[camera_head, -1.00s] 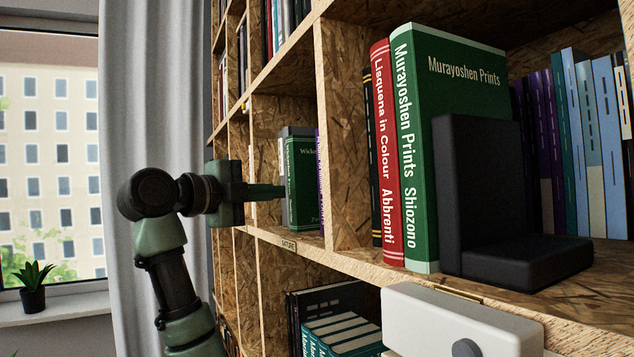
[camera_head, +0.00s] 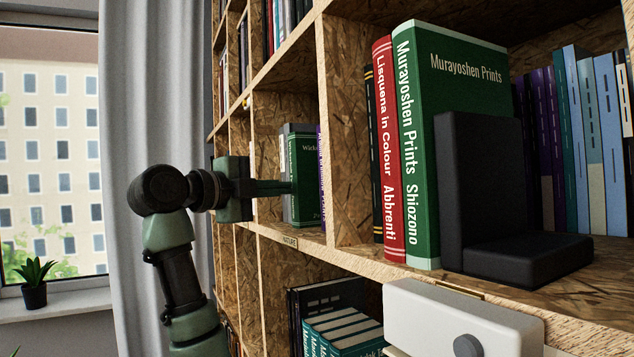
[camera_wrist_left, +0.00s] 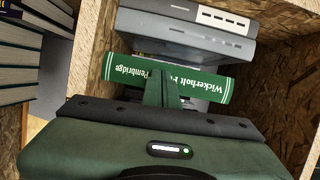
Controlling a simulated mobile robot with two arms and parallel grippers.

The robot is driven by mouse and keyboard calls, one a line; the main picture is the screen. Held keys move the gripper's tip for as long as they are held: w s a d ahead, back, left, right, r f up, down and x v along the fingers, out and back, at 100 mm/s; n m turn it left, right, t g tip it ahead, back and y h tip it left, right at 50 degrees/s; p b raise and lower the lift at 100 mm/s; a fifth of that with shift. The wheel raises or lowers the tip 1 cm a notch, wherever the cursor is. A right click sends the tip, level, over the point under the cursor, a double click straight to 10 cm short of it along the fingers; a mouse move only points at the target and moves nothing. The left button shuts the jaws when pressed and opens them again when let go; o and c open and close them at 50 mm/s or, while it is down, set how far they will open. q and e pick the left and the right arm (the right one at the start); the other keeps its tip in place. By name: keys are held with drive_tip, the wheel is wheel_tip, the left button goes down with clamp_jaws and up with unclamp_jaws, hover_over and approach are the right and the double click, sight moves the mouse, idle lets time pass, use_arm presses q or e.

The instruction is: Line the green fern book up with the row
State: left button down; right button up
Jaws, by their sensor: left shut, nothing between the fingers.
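The green fern book (camera_head: 306,172) stands upright in the small middle compartment. Its spine (camera_wrist_left: 206,84), lettered "Wickerholt F…" and "Pembridge", shows in the wrist view, partly hidden by my fingers. My left gripper (camera_head: 287,187) is shut and empty, with its fingertips (camera_wrist_left: 160,84) at the spine near its middle. They look to be touching it, but a small gap cannot be ruled out. The row beside it has a grey book (camera_wrist_left: 190,38) on one side and a purple book (camera_head: 322,165) on the other, mostly hidden. My right gripper is not in view.
The wooden shelf divider (camera_head: 345,150) stands close to the right of the compartment. Beyond it are a red book (camera_head: 384,150), a large green Murayoshen book (camera_head: 416,150) and a black bookend (camera_head: 475,190). A white box-like object (camera_head: 460,318) is at the bottom right. Open room lies left of the shelf.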

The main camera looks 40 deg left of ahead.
use_arm(q)
drive_tip(key=shift+w+d, duration=0.3)
drive_tip(key=shift+w, duration=0.2)
drive_tip(key=shift+w+d, duration=0.25)
drive_tip(key=shift+w, duration=0.25)
drive_tip(key=shift+s+a+f, duration=0.1)
drive_tip(key=shift+s+a, duration=0.25)
drive_tip(key=shift+s, duration=0.25)
drive_tip(key=s, duration=0.1)
drive_tip(key=s+a+b, duration=0.1)
drive_tip(key=s, duration=0.1)
drive_tip(key=shift+s+a, duration=0.2)
drive_tip(key=shift+a, duration=0.15)
